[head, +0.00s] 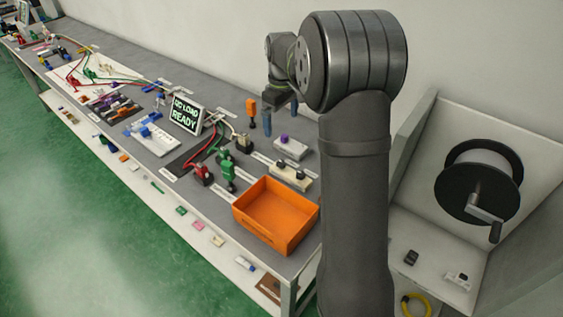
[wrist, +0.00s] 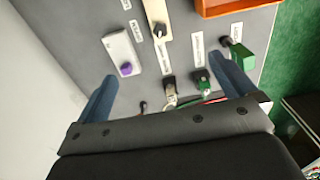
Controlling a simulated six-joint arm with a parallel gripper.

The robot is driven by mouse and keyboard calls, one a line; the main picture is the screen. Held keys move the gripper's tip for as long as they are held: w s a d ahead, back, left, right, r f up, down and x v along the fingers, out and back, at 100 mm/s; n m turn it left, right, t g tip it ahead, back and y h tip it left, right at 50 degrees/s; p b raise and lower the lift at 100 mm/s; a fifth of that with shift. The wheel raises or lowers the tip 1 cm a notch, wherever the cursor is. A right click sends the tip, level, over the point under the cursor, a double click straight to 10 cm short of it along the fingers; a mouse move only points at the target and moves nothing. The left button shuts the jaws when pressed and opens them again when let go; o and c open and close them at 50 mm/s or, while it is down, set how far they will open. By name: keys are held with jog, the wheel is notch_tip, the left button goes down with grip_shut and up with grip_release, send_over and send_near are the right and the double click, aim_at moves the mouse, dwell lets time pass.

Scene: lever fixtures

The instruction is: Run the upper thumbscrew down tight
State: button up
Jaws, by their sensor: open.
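No part is clearly marked as the upper thumbscrew, so I cannot tell which one it is. A white block (head: 293,150) carries a purple knob (head: 285,139); in the wrist view the knob (wrist: 126,69) sits at the block's near end, inside the left finger. A pale block (head: 291,180) with dark knobs is beside it; one dark knob (wrist: 160,30) shows in the wrist view. My gripper (wrist: 166,72) is open, its two blue fingers wide apart with nothing between the tips. In the head view my gripper (head: 280,115) hangs above the bench near the wall, partly hidden by my arm.
An orange bin (head: 277,215) stands at the bench's front corner. Green (head: 226,168) and red (head: 203,173) fixtures with cables stand left of it. A sign (head: 186,114) reads "NO LOAD READY". An orange-handled part (head: 251,107) stands near the gripper. A reel (head: 479,180) is at right.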

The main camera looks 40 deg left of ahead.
notch_tip(320, 180, up, 2)
jog(key=shift+r, duration=0.15)
jog(key=shift+c, duration=0.4)
